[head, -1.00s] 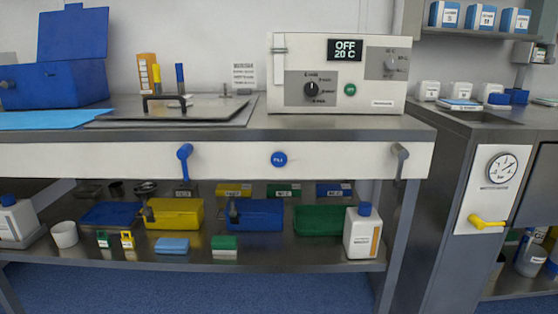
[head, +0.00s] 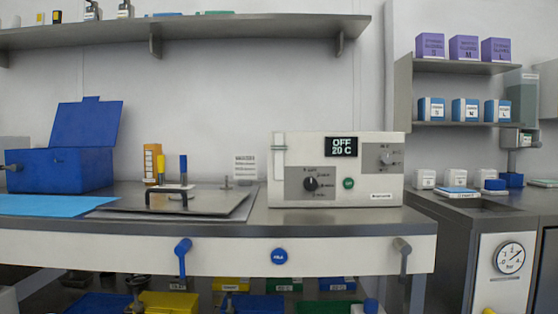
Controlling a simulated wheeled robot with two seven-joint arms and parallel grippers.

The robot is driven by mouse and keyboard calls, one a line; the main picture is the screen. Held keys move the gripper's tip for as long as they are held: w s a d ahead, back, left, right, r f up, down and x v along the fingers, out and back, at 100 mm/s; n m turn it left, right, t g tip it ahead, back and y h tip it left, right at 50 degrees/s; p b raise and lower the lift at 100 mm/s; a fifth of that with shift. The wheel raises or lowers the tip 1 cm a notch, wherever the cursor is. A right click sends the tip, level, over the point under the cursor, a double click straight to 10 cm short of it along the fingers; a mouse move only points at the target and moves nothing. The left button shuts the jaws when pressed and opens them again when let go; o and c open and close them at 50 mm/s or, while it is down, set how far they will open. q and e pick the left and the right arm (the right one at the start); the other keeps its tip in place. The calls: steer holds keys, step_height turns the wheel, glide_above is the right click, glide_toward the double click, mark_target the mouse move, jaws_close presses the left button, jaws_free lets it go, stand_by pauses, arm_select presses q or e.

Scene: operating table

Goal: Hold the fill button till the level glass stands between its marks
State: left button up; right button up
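The round blue fill button (head: 279,256) sits on the white front panel (head: 345,254) of the bench. Its white lettering is small. A narrow upright level glass (head: 279,160) is at the left of the white control unit (head: 239,0)'s front, above the button. Its marks and any liquid level are too small to read. The unit's display (head: 342,146) reads OFF and 20 C. Neither of my grippers is in view, and nothing touches the button.
A blue lever (head: 182,256) and a grey lever (head: 402,256) flank the button on the panel. A metal plate with a black handle (head: 170,199) and an open blue box (head: 60,165) lie on the bench left. A pressure gauge (head: 510,257) is at right.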

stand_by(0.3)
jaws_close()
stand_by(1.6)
